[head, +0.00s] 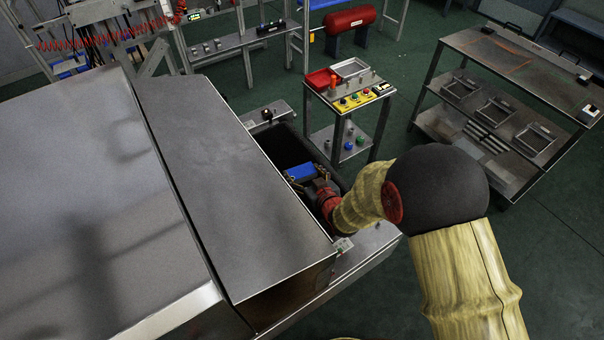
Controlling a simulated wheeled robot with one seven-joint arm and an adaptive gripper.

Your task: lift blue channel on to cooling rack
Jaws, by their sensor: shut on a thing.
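The blue channel (299,171) is a short bright blue piece inside the dark opening at the dryer's end. My gripper (305,181) reaches into this opening from the right and is shut on the blue channel. The fingers are small and partly hidden by the wrist, so the exact grip is hard to make out. Whether the channel touches the surface below it cannot be told. I cannot tell for sure which of the frames or shelves in view is the cooling rack.
The dryer's grey metal hood (225,165) fills the left. Dark walls (283,143) surround the gripper. A small cart (340,112) with a red tray (321,80) stands behind. A two-level metal table (515,62) is at the back right. Green floor lies clear between them.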

